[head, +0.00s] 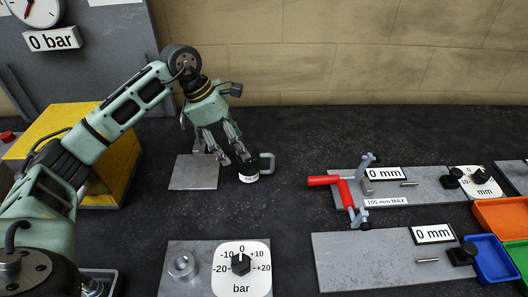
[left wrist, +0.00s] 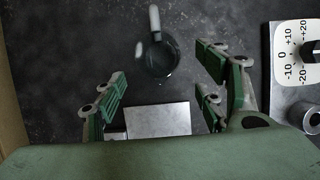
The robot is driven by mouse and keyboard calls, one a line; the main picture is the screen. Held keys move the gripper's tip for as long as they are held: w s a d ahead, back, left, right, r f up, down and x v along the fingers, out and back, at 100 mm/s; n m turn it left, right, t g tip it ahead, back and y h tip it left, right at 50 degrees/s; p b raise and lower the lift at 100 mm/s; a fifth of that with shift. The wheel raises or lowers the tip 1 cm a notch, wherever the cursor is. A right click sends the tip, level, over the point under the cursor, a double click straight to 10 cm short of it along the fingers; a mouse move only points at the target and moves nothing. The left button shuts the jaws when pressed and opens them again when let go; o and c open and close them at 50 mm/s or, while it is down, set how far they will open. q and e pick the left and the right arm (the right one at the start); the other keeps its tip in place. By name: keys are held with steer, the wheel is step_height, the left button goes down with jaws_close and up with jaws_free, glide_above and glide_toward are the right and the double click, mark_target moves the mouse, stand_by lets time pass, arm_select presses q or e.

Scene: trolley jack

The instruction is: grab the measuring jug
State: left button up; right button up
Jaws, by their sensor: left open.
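The measuring jug (head: 249,177) stands on the dark worktop, just right of a small grey plate. It is partly hidden behind my left gripper in the head view; its white label and grey handle (head: 268,162) show. In the left wrist view the jug (left wrist: 157,58) looks dark and see-through, seen from above, with its handle pointing away from the gripper's palm. My left gripper (head: 226,158) points down at the jug and is open. In the left wrist view its fingers (left wrist: 161,85) are spread wide, with the jug ahead between the two sides and nothing gripped. My right gripper is not in view.
The small plate (head: 192,173) lies beside the jug. A yellow block (head: 75,140) is at left. A dial plate marked bar (head: 241,268) is in front. A red-handled clamp fixture (head: 335,182) and orange (head: 503,216) and blue bins (head: 494,258) are at right.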

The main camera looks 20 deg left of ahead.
mark_target(257, 165)
arm_select(q)
steer(key=shift+p+x, duration=0.3)
steer(key=shift+x, duration=0.5)
steer(key=p+x, duration=0.2)
steer(key=x, duration=0.3)
steer(key=shift+w+d+f+p, duration=0.1)
steer(key=shift+w+d+p, duration=0.1)
steer(key=shift+d+p, duration=0.1)
steer(key=shift+f, duration=0.15)
steer(key=c, duration=1.3)
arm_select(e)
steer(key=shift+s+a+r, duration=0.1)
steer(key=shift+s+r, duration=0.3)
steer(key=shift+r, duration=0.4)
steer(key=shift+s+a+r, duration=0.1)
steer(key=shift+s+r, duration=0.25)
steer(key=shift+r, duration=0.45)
